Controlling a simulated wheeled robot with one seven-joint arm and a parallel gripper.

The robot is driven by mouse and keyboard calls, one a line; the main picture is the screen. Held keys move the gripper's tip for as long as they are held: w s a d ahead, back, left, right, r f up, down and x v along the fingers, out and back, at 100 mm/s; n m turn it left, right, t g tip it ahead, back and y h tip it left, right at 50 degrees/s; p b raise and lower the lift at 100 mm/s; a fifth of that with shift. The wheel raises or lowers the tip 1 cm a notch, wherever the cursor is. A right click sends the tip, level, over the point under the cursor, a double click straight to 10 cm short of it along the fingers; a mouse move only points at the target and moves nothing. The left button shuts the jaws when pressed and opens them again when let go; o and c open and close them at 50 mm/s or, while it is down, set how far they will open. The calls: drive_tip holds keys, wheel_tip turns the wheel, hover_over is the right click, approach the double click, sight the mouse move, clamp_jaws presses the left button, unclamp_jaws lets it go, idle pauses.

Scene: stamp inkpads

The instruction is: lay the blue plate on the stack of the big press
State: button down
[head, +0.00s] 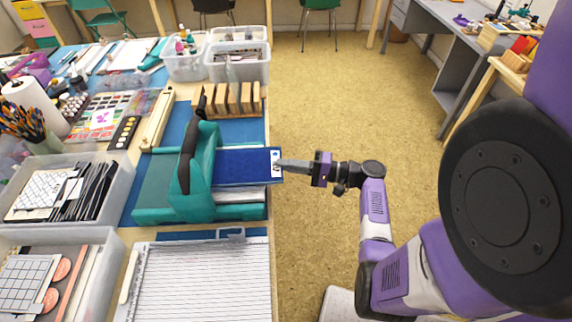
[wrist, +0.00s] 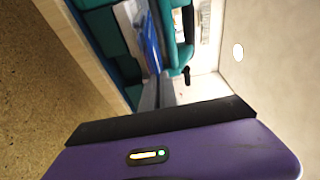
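The big press (head: 185,200) is teal with a dark lever handle and stands on the table. The blue plate (head: 243,165) lies level in its right-hand opening, its inner end hidden by the press frame. Under it a pale stack (head: 240,196) shows; whether plate and stack touch I cannot tell. My gripper (head: 282,165) reaches in from the right, shut on the plate's white end strip (head: 276,157). In the wrist view the gripper fingers (wrist: 156,92) meet the near end of the blue plate (wrist: 152,45), with the teal press (wrist: 100,25) around it.
A wooden rack (head: 230,98) stands behind the press, and a lined paper trimmer (head: 205,280) lies in front of it. Clear bins (head: 90,190) stand to its left. The table's right edge runs just beside the press; the floor (head: 340,100) beyond is open.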

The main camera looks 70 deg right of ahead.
drive_tip(key=shift+f+b, duration=0.4)
idle(0.3)
drive_tip(key=c, duration=1.6)
unclamp_jaws()
drive_tip(key=shift+s+d+b, duration=0.2)
drive_tip(key=shift+s+d, duration=0.1)
drive_tip(key=shift+s, duration=0.45)
drive_tip(key=shift+s+d+b, duration=0.15)
drive_tip(key=shift+s+d, duration=0.2)
drive_tip(key=shift+s, duration=0.45)
drive_tip(key=shift+s+d+b, duration=0.2)
drive_tip(key=shift+s+d, duration=0.1)
drive_tip(key=shift+s, duration=0.45)
drive_tip(key=shift+s+d+b, duration=0.2)
drive_tip(key=shift+s+b, duration=0.05)
drive_tip(key=shift+s, duration=1.05)
drive_tip(key=shift+s+d+b, duration=0.15)
drive_tip(key=shift+s+b, duration=0.15)
drive_tip(key=shift+s, duration=0.95)
drive_tip(key=shift+s+d+b, duration=0.2)
drive_tip(key=shift+s+b, duration=0.05)
drive_tip(key=shift+s, duration=1.05)
